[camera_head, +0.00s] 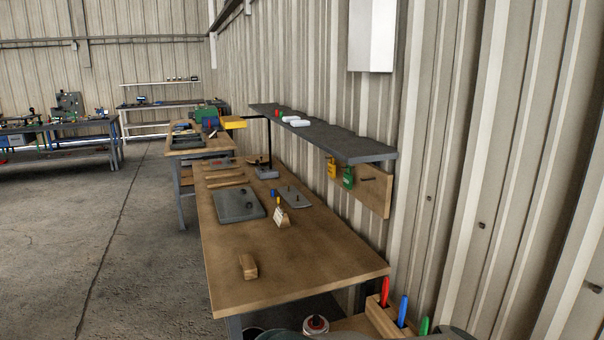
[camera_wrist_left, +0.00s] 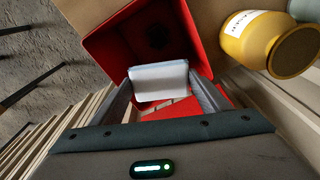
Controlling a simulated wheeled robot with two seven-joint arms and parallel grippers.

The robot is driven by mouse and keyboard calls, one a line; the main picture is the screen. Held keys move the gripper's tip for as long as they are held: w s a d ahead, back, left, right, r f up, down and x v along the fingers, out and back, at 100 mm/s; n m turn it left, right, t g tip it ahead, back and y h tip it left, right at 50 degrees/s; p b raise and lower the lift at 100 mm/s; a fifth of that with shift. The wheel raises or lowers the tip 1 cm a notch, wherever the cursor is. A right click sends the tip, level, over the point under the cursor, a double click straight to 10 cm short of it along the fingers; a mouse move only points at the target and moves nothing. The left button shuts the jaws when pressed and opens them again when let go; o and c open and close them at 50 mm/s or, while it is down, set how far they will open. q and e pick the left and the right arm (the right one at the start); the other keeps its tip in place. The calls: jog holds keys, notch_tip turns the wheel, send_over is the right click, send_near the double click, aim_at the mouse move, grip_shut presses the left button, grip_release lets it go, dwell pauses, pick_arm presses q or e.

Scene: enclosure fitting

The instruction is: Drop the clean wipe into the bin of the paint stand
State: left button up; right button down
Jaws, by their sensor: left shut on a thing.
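My left gripper (camera_wrist_left: 160,88) is shut on the clean wipe (camera_wrist_left: 158,78), a pale white-blue folded cloth, in the left wrist view. The wipe spans between the two fingers and looks intact. Behind it is the open red bin (camera_wrist_left: 103,45), with its dark inside facing the camera. The wipe appears over the bin's opening; whether it is above or below the rim I cannot tell. Part of the bin is hidden by the wipe and fingers. Neither gripper shows in the head view.
In the head view, a wooden workbench (camera_head: 290,270) holds a grey plate (camera_head: 238,206), a brush and a wood block (camera_head: 248,266). Red, blue and green handles (camera_head: 403,310) stand at the lower right.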

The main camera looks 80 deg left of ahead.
pick_arm(q)
jog(key=o, duration=1.1)
jog(key=shift+r, duration=0.1)
notch_tip(320, 180, up, 17)
jog(key=s+b, duration=0.2)
jog(key=b, duration=0.1)
jog(key=shift+a+b, duration=0.2)
jog(key=shift+b, duration=0.15)
dwell(0.4)
